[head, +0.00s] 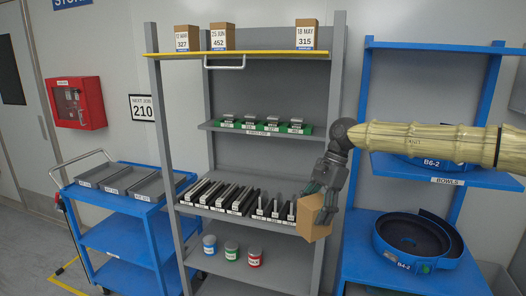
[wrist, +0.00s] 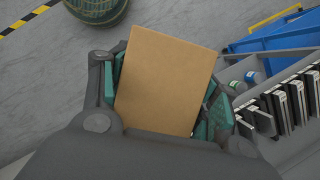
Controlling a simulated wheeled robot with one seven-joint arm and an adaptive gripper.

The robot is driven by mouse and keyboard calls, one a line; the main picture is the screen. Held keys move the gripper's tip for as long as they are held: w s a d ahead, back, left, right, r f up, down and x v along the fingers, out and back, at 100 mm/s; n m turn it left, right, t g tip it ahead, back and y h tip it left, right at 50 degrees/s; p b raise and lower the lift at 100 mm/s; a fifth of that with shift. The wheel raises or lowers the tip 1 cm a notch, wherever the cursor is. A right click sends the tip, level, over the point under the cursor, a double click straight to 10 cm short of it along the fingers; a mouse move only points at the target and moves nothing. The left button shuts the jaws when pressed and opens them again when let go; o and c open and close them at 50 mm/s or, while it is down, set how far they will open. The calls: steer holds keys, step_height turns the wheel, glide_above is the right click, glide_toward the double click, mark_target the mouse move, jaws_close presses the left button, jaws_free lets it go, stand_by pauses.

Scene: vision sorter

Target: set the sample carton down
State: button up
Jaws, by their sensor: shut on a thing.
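My gripper (head: 323,187) is shut on a plain brown carton (head: 313,218) and holds it in front of the right end of the grey rack, at about the height of the middle shelf. In the wrist view the carton (wrist: 166,82) sits between the teal finger pads of my gripper (wrist: 165,95). Its visible face there bears no label. Three similar cartons with date labels stand on the rack's top shelf: one marked 327 (head: 187,39), one marked 452 (head: 222,37) and one marked 315 (head: 306,35). A wide gap lies between 452 and 315.
The top shelf has a yellow front edge (head: 250,53). Black and white units (head: 225,196) fill much of the middle shelf. Coloured cans (head: 231,250) stand below. A blue trolley (head: 115,235) is left, and a blue rack with bowls (head: 418,241) is right.

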steer(key=s+d+f+n+h, duration=0.1)
steer(key=s+f+n, duration=0.3)
steer(key=f, duration=0.7)
steer(key=s+d+f+n+g+h, duration=0.1)
steer(key=s+f+n, duration=0.3)
steer(key=f, duration=0.7)
steer(key=s+d+f+n+g+h, duration=0.1)
steer(key=s+f+n, duration=0.3)
steer(key=f, duration=0.7)
steer(key=s+h, duration=0.1)
steer(key=s, duration=0.1)
steer(key=shift+s+d, duration=0.25)
steer(key=shift+s, duration=0.15)
steer(key=shift+f, duration=0.1)
steer(key=shift+d, duration=0.15)
